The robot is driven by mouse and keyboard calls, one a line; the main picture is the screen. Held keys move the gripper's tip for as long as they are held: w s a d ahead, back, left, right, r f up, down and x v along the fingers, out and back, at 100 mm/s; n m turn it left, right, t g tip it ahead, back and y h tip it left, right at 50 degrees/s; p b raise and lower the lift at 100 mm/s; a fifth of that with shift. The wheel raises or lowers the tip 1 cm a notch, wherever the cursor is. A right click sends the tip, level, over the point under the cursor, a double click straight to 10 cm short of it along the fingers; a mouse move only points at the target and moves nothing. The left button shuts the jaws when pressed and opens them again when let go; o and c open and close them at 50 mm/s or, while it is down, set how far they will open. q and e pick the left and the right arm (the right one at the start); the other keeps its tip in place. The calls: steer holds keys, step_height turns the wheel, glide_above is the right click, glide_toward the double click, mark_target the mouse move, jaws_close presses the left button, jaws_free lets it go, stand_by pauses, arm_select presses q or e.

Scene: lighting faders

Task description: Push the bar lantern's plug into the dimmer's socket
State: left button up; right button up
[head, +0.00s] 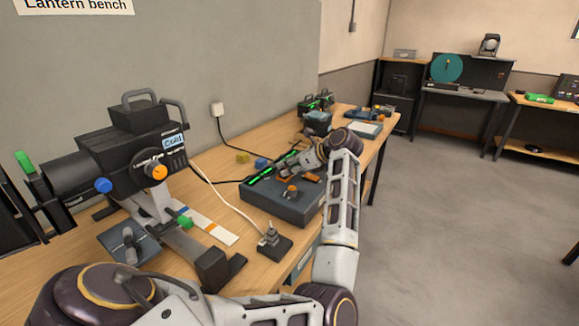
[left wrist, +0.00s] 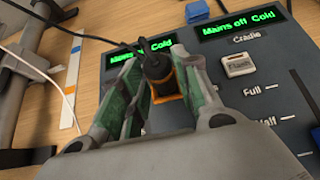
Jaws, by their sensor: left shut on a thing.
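The dimmer (head: 268,212) is a dark grey box on the bench, with green displays reading "Mains off Cold" in the left wrist view (left wrist: 110,60). My left gripper (head: 284,172) is over its far part. In the left wrist view its green-padded fingers (left wrist: 155,88) are shut on a black plug (left wrist: 156,68) with a black cord rising from it. The plug is at an orange-edged socket (left wrist: 166,98) on the dimmer's face. How deep it sits cannot be told, as the fingers hide its sides. My right gripper is not in view.
A large black lantern (head: 112,145) labelled "Cold" stands at the left. A white cable runs from it toward a small dark block (head: 270,244) on the bench. A white piece (left wrist: 238,65) sits under "Cradle" on the dimmer.

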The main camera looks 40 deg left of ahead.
arm_select(q)
steer(key=shift+d+f+b, duration=0.2)
steer(key=shift+f+b, duration=0.15)
steer(key=shift+f, duration=0.05)
stand_by(0.8)
steer(key=o, duration=1.1)
steer(key=shift+a, duration=0.1)
steer(key=shift+r, duration=0.2)
